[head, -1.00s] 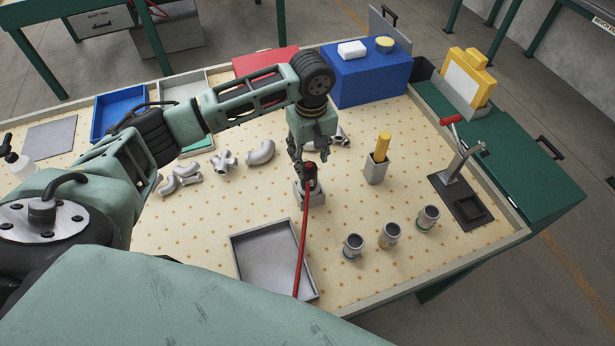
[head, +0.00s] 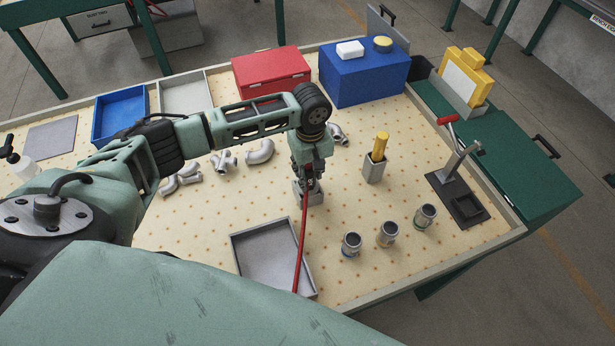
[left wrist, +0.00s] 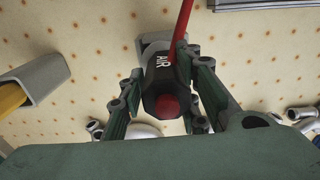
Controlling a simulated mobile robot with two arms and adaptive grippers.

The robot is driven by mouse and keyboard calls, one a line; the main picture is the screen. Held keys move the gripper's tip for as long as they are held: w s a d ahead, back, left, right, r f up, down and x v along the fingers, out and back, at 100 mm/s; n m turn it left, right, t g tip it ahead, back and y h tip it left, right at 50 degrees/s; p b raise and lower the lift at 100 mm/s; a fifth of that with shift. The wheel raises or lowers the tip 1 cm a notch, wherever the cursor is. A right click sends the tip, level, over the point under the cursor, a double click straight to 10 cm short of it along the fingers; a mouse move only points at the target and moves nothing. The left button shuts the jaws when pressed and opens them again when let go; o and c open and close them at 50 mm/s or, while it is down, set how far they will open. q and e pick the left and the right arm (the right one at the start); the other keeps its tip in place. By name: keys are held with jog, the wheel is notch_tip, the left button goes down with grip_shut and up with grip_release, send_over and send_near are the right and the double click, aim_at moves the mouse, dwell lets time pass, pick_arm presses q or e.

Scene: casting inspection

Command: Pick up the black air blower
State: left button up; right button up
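The black air blower (left wrist: 160,78) stands in a grey holder (head: 314,198) on the pegboard-like bench top. It is marked AIR, has a red end facing the left wrist camera, and a red hose (head: 302,245) runs from it. My left gripper (left wrist: 163,65) points down over it, with one finger on each side of its body. The fingertips lie close to the blower, and I cannot tell whether they press on it. In the head view the left gripper (head: 308,182) largely hides the blower. My right gripper is not in view.
A grey tray (head: 240,258) lies in front of the holder. Three metal cylinders (head: 388,235) stand to the right, with a grey holder containing a yellow item (head: 380,146) behind them. Pipe castings (head: 260,152) lie to the left. Red (head: 270,65) and blue (head: 365,80) boxes stand behind.

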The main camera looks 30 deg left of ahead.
aim_at(310, 165)
pick_arm(q)
jog(key=c, duration=0.6)
grip_shut()
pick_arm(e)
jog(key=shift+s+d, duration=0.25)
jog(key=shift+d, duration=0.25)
pick_arm(q)
jog(key=shift+r, duration=0.1)
jog(key=shift+r, duration=0.55)
notch_tip(310, 165, up, 3)
jog(key=shift+w+f+b, duration=0.1)
jog(key=shift+b, duration=0.65)
jog(key=s+d+r+b, duration=0.2)
jog(key=s+d+r, duration=0.2)
jog(key=d+r, duration=0.3)
jog(key=d, duration=0.4)
jog(key=shift+s, duration=0.15)
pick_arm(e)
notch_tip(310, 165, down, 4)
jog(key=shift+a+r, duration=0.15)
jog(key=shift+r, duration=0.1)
